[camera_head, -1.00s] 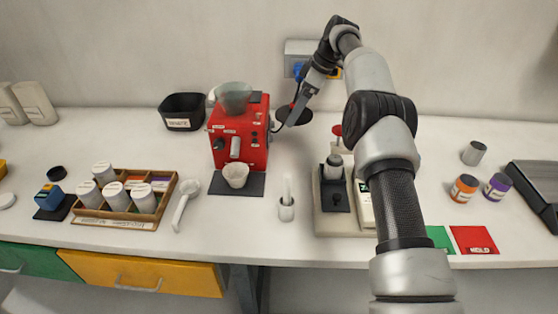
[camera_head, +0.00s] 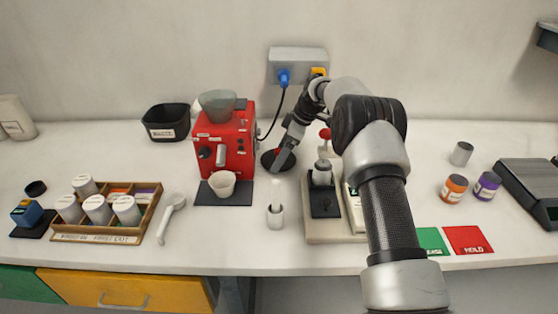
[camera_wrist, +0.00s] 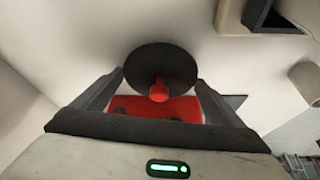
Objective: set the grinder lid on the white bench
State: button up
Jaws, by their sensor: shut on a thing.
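The grinder lid is a dark round disc with a red knob. In the head view the lid (camera_head: 268,160) is just right of the red grinder (camera_head: 226,140), close over the white bench (camera_head: 330,258). My gripper (camera_head: 283,160) is at the lid's right side. In the wrist view the lid (camera_wrist: 160,64) fills the middle, its red knob between the fingertips of my gripper (camera_wrist: 158,92). The gripper is shut on the lid. I cannot tell whether the lid touches the bench. The grinder's hopper (camera_head: 217,104) stands uncovered on top of it.
A white cup (camera_head: 222,184) stands on a dark mat before the grinder. A white holder (camera_head: 275,216) and a beige station (camera_head: 320,229) are in front of the lid. A wall socket box (camera_head: 298,66) with a blue plug and cable is behind. A black waste bin (camera_head: 166,122) stands left.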

jog(key=shift+s+a+f, duration=0.2)
jog(key=shift+s, duration=0.35)
jog(key=shift+s+a+f, duration=0.15)
jog(key=shift+s, duration=0.4)
jog(key=shift+f, duration=0.15)
jog(key=shift+f, duration=0.1)
